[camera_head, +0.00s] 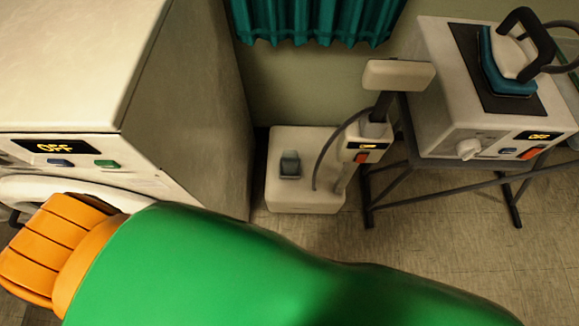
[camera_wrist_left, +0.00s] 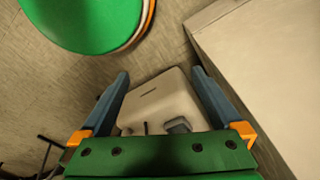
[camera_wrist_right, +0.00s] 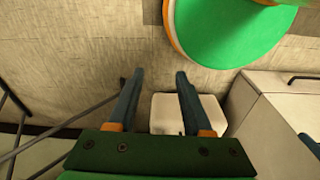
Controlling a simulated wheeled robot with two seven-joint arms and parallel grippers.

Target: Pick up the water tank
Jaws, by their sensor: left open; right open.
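I cannot tell for certain which part is the water tank. A white floor unit (camera_head: 300,197) stands beside the washer-like cabinet in the head view, with a grey handle-like piece (camera_head: 290,164) on top. In the left wrist view, my left gripper (camera_wrist_left: 160,73) is open and empty. The white unit (camera_wrist_left: 160,103) shows between and beyond its fingers, with the grey piece (camera_wrist_left: 178,125) near the palm. In the right wrist view, my right gripper (camera_wrist_right: 160,72) is open and empty, with the white unit (camera_wrist_right: 161,112) beyond its fingers. The fingers of both grippers are out of the head view.
A large white cabinet (camera_head: 60,70) with an OFF display stands at the left. At the right, an iron (camera_head: 508,60) rests on a white station (camera_head: 455,125) above a dark metal stand (camera_head: 440,195). A teal curtain (camera_head: 315,20) hangs behind. Floor (camera_head: 470,240) shows at the right.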

